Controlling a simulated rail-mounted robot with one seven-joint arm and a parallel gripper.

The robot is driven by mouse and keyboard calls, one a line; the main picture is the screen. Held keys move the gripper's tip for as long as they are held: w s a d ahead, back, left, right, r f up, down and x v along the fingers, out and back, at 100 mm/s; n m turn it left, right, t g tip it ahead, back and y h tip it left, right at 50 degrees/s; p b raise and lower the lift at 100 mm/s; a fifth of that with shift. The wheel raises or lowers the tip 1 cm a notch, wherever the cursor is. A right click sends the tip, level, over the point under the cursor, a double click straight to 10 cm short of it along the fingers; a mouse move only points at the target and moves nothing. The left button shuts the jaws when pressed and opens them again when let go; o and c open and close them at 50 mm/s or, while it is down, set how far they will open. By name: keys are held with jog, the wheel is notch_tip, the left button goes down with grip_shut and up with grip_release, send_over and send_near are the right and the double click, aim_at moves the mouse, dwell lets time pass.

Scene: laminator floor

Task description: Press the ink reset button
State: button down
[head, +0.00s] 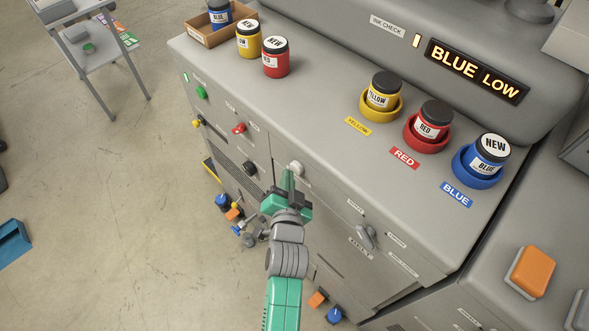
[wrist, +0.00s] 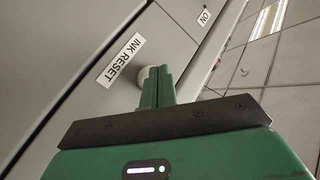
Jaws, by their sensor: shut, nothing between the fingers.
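The ink reset button is a pale round knob (head: 296,168) on the front panel of the grey machine, just under its top edge. In the wrist view the button (wrist: 145,74) sits beside a white label (wrist: 121,60) reading INK RESET. My green gripper (head: 287,177) is shut and empty, with its fingertips right at the button. In the wrist view the fingertips (wrist: 157,74) hide part of the button. I cannot tell whether they touch it. The display (head: 475,72) glows BLUE LOW. A jar marked NEW and BLUE (head: 489,156) stands in the blue holder (head: 468,176).
A yellow jar (head: 381,90) and a red jar (head: 432,120) stand in their holders. NEW yellow (head: 248,40) and red (head: 275,58) jars stand near a cardboard tray (head: 211,37). A green button (head: 201,93), red button (head: 239,128) and grey knob (head: 365,238) share the front panel.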

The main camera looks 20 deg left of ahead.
jog(key=shift+w+d+b, duration=0.3)
jog(key=shift+w+b, duration=0.15)
jog(key=shift+b, duration=0.05)
dwell(0.8)
jog(key=shift+s+a+p, duration=0.45)
jog(key=shift+s+p, duration=0.35)
jog(key=shift+p, duration=0.2)
jog(key=shift+r, duration=0.1)
jog(key=s+p, duration=0.1)
jog(key=p, duration=0.1)
jog(key=s+a+p, duration=0.1)
jog(key=s+p, duration=0.1)
jog(key=p, duration=0.1)
jog(key=s+a+p, duration=0.1)
jog(key=p, duration=0.2)
jog(key=shift+s+a, duration=0.2)
jog(key=shift+s, duration=0.05)
